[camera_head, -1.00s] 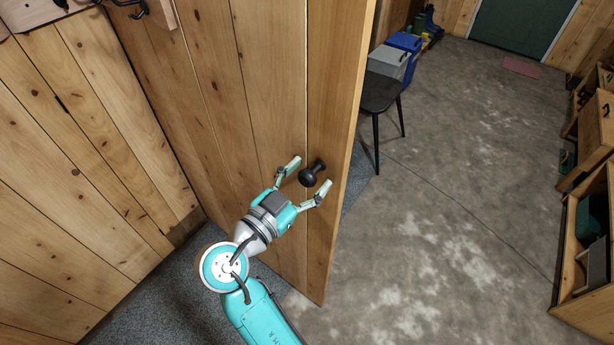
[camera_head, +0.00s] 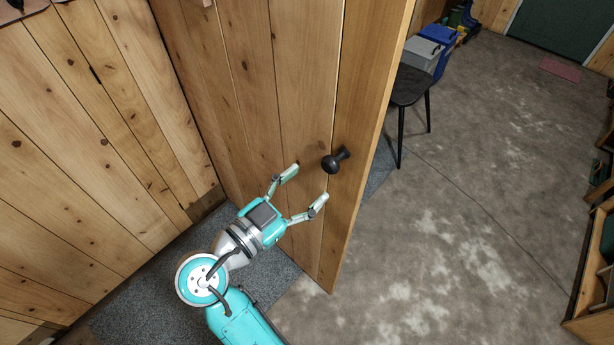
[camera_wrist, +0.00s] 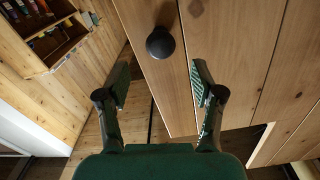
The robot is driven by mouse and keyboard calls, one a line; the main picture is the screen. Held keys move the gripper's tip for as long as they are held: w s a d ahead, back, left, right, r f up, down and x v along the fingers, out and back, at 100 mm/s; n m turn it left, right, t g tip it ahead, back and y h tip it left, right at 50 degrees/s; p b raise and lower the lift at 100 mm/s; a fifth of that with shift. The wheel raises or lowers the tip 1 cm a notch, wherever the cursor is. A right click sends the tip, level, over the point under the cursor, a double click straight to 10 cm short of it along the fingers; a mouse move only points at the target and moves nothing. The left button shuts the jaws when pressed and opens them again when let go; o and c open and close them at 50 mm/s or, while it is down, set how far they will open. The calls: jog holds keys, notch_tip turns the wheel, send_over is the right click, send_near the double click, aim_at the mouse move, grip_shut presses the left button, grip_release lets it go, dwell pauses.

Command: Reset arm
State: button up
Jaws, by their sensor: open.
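My gripper (camera_head: 305,188) is open and empty in the head view, with its two fingers spread apart. It is just left of and below a black round door knob (camera_head: 334,162) on a pine door (camera_head: 300,90). The knob is outside the fingers, with a small gap between them. In the wrist view, my gripper (camera_wrist: 160,85) shows both fingers wide apart. The knob (camera_wrist: 160,43) appears beyond the fingertips, near the top centre, on the door face (camera_wrist: 240,50).
The door stands ajar, its free edge facing the open concrete floor (camera_head: 460,200). A dark stool (camera_head: 408,88) and grey and blue bins (camera_head: 425,55) stand behind it. Wooden shelving (camera_head: 595,260) lines the right side. A pine wall (camera_head: 90,150) is close on the left.

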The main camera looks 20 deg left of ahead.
jog(key=s+d+f+n+g+y, duration=0.1)
jog(key=s+d+f+n+y, duration=0.2)
jog(key=d+f, duration=0.4)
jog(key=s+d+f+n+y, duration=0.1)
jog(key=d+f+n+y, duration=0.3)
jog(key=f, duration=0.4)
jog(key=s+d+f+n+g+y, duration=0.15)
jog(key=d+f+n, duration=0.25)
jog(key=d+f, duration=0.4)
jog(key=s+d+y, duration=0.1)
jog(key=s+d, duration=0.2)
jog(key=s, duration=0.4)
jog(key=s+d+y, duration=0.1)
jog(key=s+d, duration=0.2)
jog(key=s, duration=0.4)
jog(key=s+d+r+m+t+h, duration=0.1)
jog(key=s+d+r+m, duration=0.1)
jog(key=s+r, duration=0.6)
jog(key=s+d, duration=0.1)
jog(key=s, duration=0.2)
jog(key=shift+s+d+r+m+h, duration=0.25)
jog(key=shift+s+m+h, duration=0.1)
jog(key=shift+m, duration=0.05)
jog(key=shift+t, duration=0.25)
